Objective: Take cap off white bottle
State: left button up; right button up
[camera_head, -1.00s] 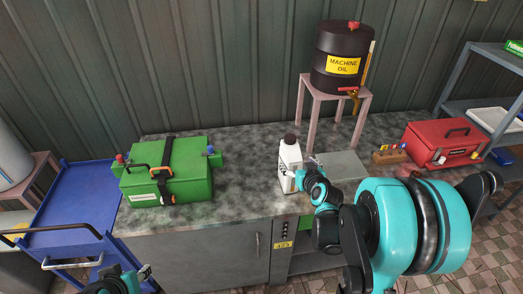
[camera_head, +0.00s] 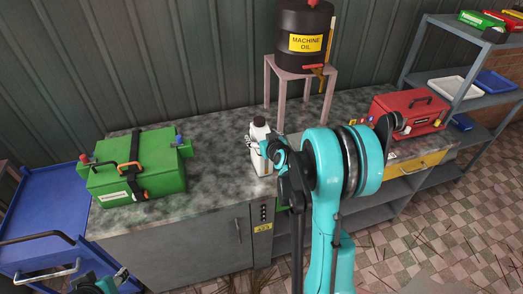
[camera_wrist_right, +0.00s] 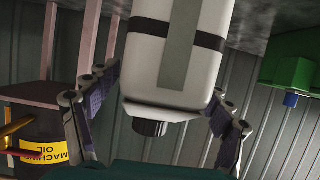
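The white bottle (camera_head: 258,160) stands upright near the counter's front edge, with its dark cap (camera_head: 259,121) on. My right gripper (camera_head: 262,147) is at the bottle's upper part. In the right wrist view the bottle (camera_wrist_right: 170,60) appears upside down, its cap (camera_wrist_right: 150,127) pointing down the picture. The right gripper's fingers (camera_wrist_right: 165,90) are spread on both sides of the bottle. A narrow gap shows at the left finger; contact at the right finger is unclear. My left gripper (camera_head: 105,284) is at the bottom left, partly cut off, its opening unclear.
On the counter (camera_head: 215,195) are a green case (camera_head: 135,180) at left and a red toolbox (camera_head: 412,120) at right. A machine oil drum (camera_head: 303,25) stands on a pink stand (camera_head: 329,90) behind. A blue cart (camera_head: 45,220) is at left, shelves (camera_head: 430,75) at right.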

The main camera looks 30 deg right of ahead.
grip_shut()
jog(key=shift+r, duration=0.1)
